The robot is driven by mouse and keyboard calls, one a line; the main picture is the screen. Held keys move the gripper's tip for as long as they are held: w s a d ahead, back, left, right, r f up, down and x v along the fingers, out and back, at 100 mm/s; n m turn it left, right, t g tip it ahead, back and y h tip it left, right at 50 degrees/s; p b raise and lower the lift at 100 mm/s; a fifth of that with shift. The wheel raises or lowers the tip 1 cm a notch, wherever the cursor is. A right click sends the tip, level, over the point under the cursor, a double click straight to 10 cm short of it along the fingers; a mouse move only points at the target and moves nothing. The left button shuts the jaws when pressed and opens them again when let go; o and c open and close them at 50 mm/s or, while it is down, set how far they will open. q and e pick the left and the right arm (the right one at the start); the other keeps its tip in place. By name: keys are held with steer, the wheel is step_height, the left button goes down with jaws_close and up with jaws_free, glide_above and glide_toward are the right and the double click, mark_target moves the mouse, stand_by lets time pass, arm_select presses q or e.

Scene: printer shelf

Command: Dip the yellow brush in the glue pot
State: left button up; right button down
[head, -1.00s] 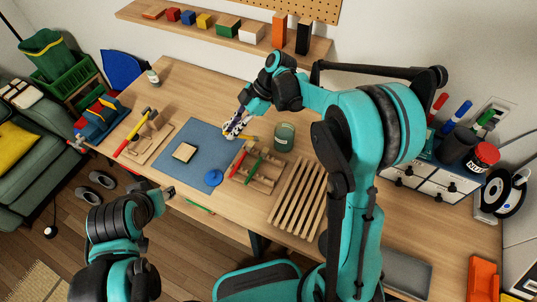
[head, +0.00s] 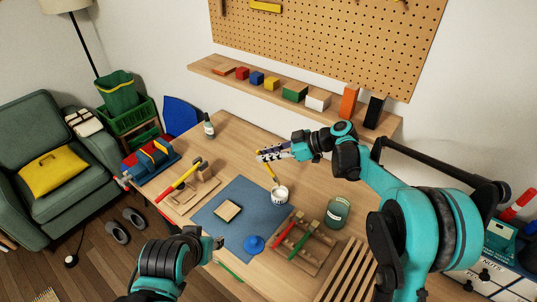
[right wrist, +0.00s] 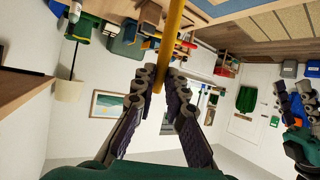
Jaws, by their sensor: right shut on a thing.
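My right gripper (head: 264,156) is shut on the yellow brush (head: 270,171), above and left of the white glue pot (head: 281,194). The brush slants down from the fingers, and its lower end is at the pot's far left rim in the picture. I cannot tell whether the tip is inside the pot or behind it. The pot stands upright near the mat's right corner. In the right wrist view the yellow handle (right wrist: 173,30) runs up from between the fingertips (right wrist: 160,78). My left gripper (head: 213,243) is near the table's front edge, its jaw opening unclear.
A blue mat (head: 235,205) holds a tan block (head: 228,210) and a blue disc (head: 254,244). A wooden rack (head: 305,258) with a red and a green brush lies right of it. A green jar (head: 338,211) stands right of the pot. A shelf (head: 225,79) runs behind.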

mark_target(271, 169)
steer(key=f+b, duration=0.1)
steer(key=f, duration=0.1)
steer(key=shift+a+f+b, duration=0.35)
steer(key=shift+f, duration=0.05)
steer(key=shift+d+f+b, duration=0.35)
steer(key=shift+f+b, duration=0.05)
steer(key=shift+f, duration=0.25)
steer(key=shift+d+f+b, duration=0.35)
steer(key=shift+f+b, duration=0.05)
steer(key=shift+f, duration=0.2)
steer(key=shift+d+f+b, duration=0.35)
steer(key=shift+f+b, duration=0.05)
steer(key=shift+f, duration=0.25)
steer(key=shift+r, duration=0.1)
steer(key=shift+a+r+p, duration=0.35)
steer(key=shift+r+p, duration=0.2)
steer(key=shift+r, duration=0.15)
steer(key=shift+a+r+p, duration=0.4)
steer(key=shift+r+p, duration=0.1)
steer(key=shift+r, duration=0.25)
steer(key=shift+a+r+p, duration=0.35)
steer(key=shift+r+p, duration=0.2)
steer(key=shift+r, duration=0.15)
steer(key=shift+r, duration=0.1)
steer(key=shift+r+p, duration=1.45)
steer(key=shift+r, duration=0.55)
steer(key=shift+f, duration=0.1)
